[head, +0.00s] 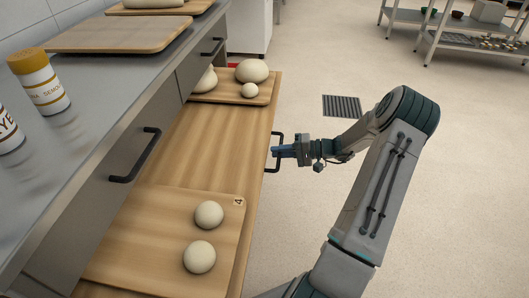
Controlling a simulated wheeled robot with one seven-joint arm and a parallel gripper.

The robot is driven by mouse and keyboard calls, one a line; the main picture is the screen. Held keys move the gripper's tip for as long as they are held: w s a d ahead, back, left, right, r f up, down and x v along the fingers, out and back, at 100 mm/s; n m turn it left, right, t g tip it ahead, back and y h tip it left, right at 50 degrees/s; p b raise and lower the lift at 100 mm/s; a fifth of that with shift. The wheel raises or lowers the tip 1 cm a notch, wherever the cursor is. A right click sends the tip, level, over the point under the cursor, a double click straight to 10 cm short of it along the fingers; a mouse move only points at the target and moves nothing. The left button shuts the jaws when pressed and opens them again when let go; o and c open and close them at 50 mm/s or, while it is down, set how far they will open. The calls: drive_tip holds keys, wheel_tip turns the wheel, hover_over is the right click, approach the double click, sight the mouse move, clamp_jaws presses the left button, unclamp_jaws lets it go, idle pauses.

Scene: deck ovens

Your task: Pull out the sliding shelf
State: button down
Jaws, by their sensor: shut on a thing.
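The wooden sliding shelf (180,165) is extended out from under the steel counter, over the floor. A black bar handle (278,153) is on its right-hand front edge. My gripper (276,152) is at that handle, reaching in from the right, and is shut on it. The fingers hide part of the handle. A board marked 4 (160,235) lies on the near part of the shelf with two dough balls (208,214) on it. Another board (232,98) with several dough balls lies at the shelf's far end.
The steel counter (100,110) runs along the left, with drawers and black handles (136,156) on its front. Semolina (40,85) and rye containers stand on it. The floor (460,170) to the right is open, with a drain grate (342,106) and a rack (470,40) farther back.

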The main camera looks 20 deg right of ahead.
drive_tip(key=shift+f+v, duration=0.2)
drive_tip(key=shift+v, duration=0.85)
drive_tip(key=shift+f+v, duration=0.25)
drive_tip(key=shift+v, duration=0.75)
drive_tip(key=shift+d, duration=0.15)
drive_tip(key=c, duration=1.5)
unclamp_jaws()
drive_tip(key=shift+s, duration=0.1)
drive_tip(key=shift+c, duration=0.2)
drive_tip(key=v, duration=1.3)
drive_tip(key=shift+s+d, duration=0.2)
drive_tip(key=shift+d, duration=0.1)
drive_tip(key=shift+r, duration=0.1)
